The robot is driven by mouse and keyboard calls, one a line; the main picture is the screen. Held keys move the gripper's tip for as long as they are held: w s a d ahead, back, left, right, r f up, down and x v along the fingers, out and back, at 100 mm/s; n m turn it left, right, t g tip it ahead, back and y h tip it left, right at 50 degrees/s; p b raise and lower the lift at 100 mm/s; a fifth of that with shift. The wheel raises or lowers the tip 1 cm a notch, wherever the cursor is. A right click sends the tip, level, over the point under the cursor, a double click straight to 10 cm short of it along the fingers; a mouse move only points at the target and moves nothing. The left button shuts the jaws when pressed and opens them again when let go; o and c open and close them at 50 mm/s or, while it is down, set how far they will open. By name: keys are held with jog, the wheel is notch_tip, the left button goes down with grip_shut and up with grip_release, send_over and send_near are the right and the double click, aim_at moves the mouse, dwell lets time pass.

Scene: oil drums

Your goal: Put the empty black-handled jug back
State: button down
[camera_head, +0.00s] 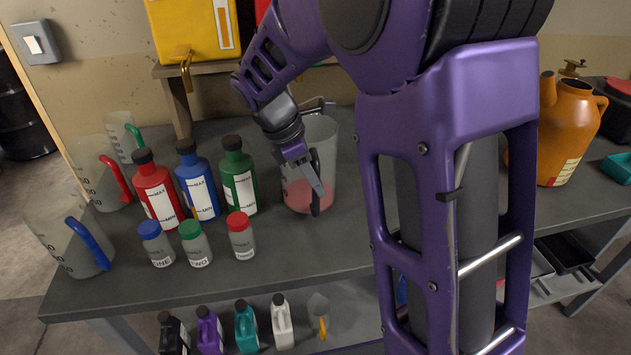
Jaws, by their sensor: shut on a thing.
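The clear jug (322,135) stands upright on the grey workbench, in the middle of the head view. A reddish-pink layer shows at its bottom, so it does not look quite empty. My gripper (315,192) reaches down in front of the jug and is shut on its black handle (316,167). The fingers hide much of the handle and part of the jug's front. I cannot tell whether the jug's base fully rests on the bench.
Red (156,188), blue (197,182) and green (238,178) bottles stand left of the jug, with small capped bottles (241,236) in front. Jugs with red, green and blue handles (72,245) stand farther left. An orange can (568,132) stands right. Bench (300,255) is clear in front.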

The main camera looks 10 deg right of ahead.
jog(key=c, duration=0.8)
grip_release()
jog(key=shift+r, duration=0.1)
jog(key=p+v, duration=0.1)
jog(key=v, duration=1.1)
jog(key=shift+p, duration=0.35)
